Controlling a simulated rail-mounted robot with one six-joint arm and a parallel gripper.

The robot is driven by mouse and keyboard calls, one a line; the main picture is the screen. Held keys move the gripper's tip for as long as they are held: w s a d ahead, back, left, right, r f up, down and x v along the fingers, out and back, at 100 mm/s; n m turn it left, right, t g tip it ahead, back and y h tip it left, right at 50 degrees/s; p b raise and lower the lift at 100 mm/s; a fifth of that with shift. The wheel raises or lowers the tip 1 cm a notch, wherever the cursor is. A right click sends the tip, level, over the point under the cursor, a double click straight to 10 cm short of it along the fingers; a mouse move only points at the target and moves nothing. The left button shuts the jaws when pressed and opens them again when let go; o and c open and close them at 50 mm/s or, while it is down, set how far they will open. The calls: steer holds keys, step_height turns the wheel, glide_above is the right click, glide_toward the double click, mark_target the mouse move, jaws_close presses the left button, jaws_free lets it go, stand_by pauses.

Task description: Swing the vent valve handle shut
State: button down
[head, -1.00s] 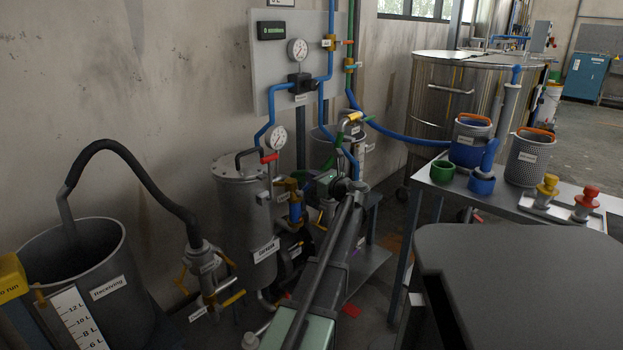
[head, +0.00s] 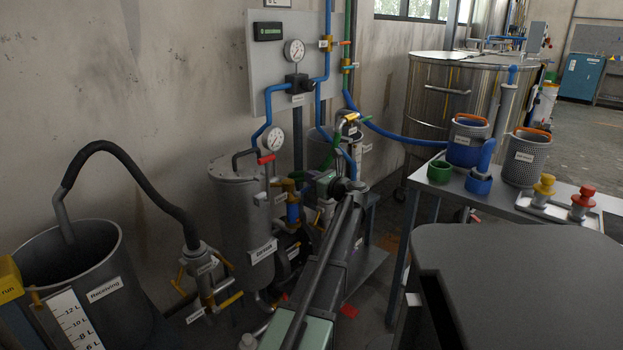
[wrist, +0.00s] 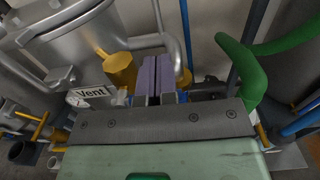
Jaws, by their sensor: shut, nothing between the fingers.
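A red handle (head: 265,159) lies on top of the grey filter vessel (head: 235,200).
A green hose (wrist: 240,65) arches close right of the fingers. Blue pipes (head: 272,105) and gauges (head: 294,50) are on the wall panel behind. The receiving vessel (head: 100,262) stands left. A bench (head: 510,205) with baskets is at right.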

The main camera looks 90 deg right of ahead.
steer(key=v, duration=0.9)
stand_by(0.3)
